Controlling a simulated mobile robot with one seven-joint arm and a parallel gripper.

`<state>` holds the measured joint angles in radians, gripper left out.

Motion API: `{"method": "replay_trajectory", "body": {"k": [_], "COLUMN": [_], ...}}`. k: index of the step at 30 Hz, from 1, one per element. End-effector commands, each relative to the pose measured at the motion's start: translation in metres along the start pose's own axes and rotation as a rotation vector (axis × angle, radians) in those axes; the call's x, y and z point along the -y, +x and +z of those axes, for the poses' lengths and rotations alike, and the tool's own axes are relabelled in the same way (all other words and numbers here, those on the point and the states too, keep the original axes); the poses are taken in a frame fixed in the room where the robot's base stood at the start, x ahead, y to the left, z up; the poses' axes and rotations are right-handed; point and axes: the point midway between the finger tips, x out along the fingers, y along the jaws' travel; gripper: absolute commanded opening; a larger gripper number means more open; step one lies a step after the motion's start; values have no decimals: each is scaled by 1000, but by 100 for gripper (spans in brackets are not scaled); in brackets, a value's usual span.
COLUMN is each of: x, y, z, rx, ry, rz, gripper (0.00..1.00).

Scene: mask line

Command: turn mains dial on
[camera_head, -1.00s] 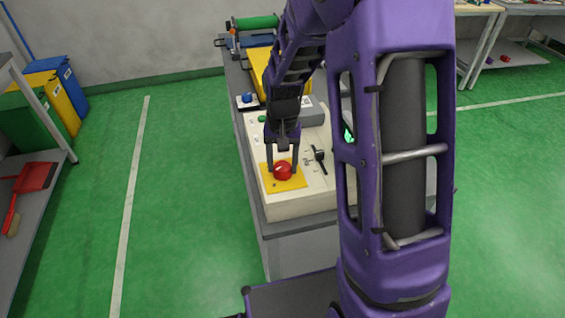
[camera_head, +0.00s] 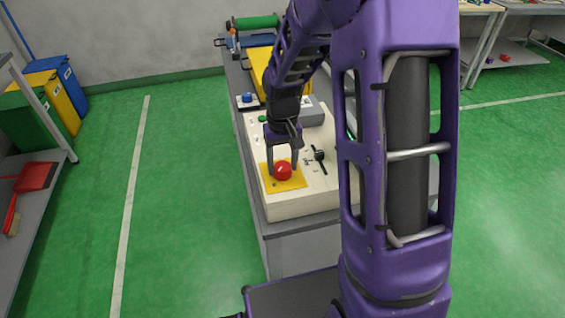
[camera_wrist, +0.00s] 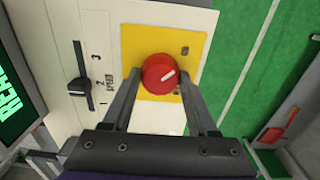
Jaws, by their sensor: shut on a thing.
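The mains dial is a round red knob (camera_head: 283,171) with a white pointer mark, on a yellow plate (camera_head: 270,187) at the near end of the cream control panel (camera_head: 305,205). In the wrist view the red knob (camera_wrist: 159,72) sits between my finger ends, its white mark slanting to the upper right. My gripper (camera_head: 283,172) reaches down to the knob from above and is shut on it, one finger at each side. Small dark marks show on the yellow plate in the wrist view.
A black selector lever (camera_head: 319,156) with a numbered speed scale is just right of the plate. A dark screen with green letters (camera_wrist: 12,95) is at the wrist view's left.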

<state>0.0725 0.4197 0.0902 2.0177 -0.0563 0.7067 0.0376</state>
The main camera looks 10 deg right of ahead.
Motion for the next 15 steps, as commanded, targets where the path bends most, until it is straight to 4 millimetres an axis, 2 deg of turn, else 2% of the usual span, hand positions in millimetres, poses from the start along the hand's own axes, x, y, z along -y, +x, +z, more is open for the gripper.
{"method": "replay_trajectory", "body": {"k": [4,5,9,15], "x": [0,0,0,0], "y": [-1,-1,0,0], "z": [0,0,0,0], "rx": [-2,-2,-1,-1], "ry": [-3,-3,-2,-1], "rz": [0,1,0,0], "gripper": [3,64,89,89]}}
